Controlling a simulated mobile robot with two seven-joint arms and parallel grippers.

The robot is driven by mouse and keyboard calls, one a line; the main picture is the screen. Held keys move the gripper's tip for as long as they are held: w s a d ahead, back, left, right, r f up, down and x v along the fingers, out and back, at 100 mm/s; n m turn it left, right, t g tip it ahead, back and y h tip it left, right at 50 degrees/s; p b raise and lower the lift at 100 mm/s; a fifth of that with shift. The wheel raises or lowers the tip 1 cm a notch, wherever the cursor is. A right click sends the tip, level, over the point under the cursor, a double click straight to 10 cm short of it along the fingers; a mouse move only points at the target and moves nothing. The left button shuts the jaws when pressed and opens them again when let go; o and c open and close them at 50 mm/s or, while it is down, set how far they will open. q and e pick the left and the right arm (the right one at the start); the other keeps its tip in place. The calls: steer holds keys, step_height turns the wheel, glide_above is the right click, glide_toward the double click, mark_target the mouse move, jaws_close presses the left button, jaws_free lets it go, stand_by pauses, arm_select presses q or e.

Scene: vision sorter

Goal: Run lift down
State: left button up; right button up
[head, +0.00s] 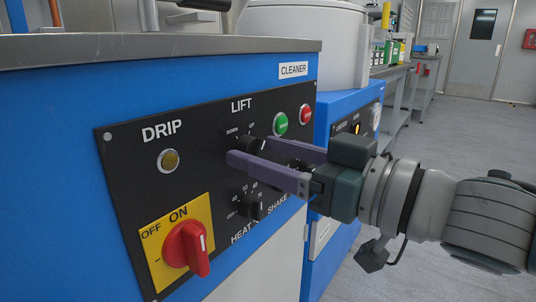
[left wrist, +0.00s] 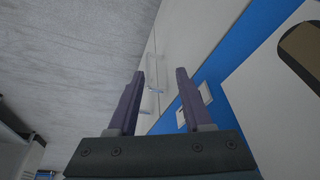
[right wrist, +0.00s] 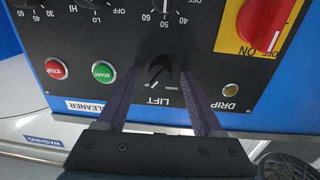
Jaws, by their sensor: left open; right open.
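The black LIFT knob (head: 252,145) is on the dark control panel (head: 130,185) of the blue cleaner, below its DOWN and UP labels. My right gripper (head: 254,150) is open at the panel, its purple fingers on either side of the knob and partly hiding it. In the right wrist view the LIFT knob (right wrist: 160,70) lies between the open fingertips (right wrist: 160,76), with a gap on each side. I cannot tell for sure which label its pointer faces. My left gripper (left wrist: 159,74) is open and empty in the left wrist view, away from the panel.
Near the LIFT knob are the green START button (head: 281,124), the red STOP button (head: 306,114), the HEAT knob (head: 248,204) and the amber DRIP lamp (head: 168,161). A red ON/OFF switch (head: 187,247) sits lower left. Open floor (head: 445,130) lies to the right.

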jaws_close()
stand_by(0.3)
